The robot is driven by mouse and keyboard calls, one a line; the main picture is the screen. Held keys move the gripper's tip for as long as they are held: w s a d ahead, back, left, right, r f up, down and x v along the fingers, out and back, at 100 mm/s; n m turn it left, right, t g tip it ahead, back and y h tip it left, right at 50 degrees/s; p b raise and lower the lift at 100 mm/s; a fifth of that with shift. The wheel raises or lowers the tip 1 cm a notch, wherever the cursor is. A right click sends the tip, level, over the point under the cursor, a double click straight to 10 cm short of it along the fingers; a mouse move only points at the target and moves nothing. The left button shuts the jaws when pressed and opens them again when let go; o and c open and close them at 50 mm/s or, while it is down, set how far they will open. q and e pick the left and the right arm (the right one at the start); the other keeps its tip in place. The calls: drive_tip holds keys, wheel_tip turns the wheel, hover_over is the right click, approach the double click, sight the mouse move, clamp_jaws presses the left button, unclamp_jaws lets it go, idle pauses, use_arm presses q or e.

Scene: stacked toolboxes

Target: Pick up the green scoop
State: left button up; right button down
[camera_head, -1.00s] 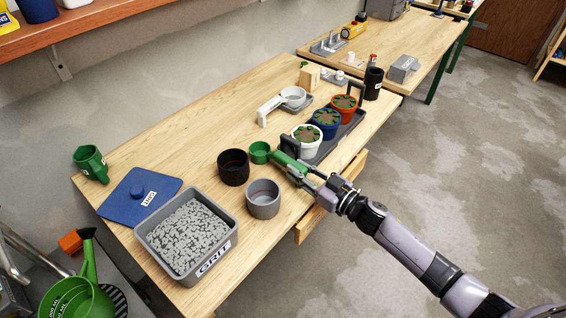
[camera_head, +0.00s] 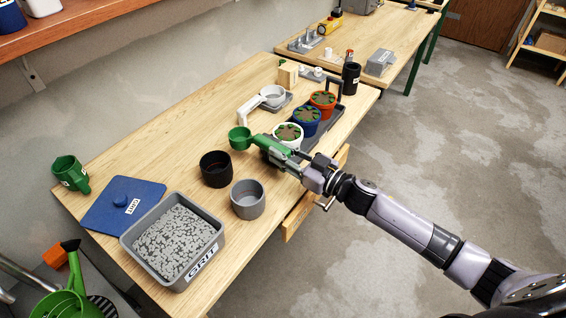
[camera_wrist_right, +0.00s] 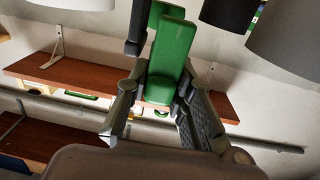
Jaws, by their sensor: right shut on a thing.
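The green scoop (camera_head: 241,139) shows in the head view near the middle of the wooden table, its cup pointing left and its handle running to my gripper. My right gripper (camera_head: 274,148) is shut on the scoop's handle. In the right wrist view the green handle (camera_wrist_right: 172,55) stands between the two fingers of my right gripper (camera_wrist_right: 160,100). The scoop appears lifted above the tabletop, beside the white pot. My left gripper is not in view.
A black pot (camera_head: 215,170) and a grey pot (camera_head: 248,200) stand just in front of the scoop. A tray holds white (camera_head: 287,137), blue (camera_head: 307,122) and orange (camera_head: 323,104) planted pots. A grit bin (camera_head: 205,228) and blue lid (camera_head: 122,205) are at left.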

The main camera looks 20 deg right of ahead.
wheel_tip(320, 180, up, 14)
drive_tip(key=p, duration=0.1)
idle(1.8)
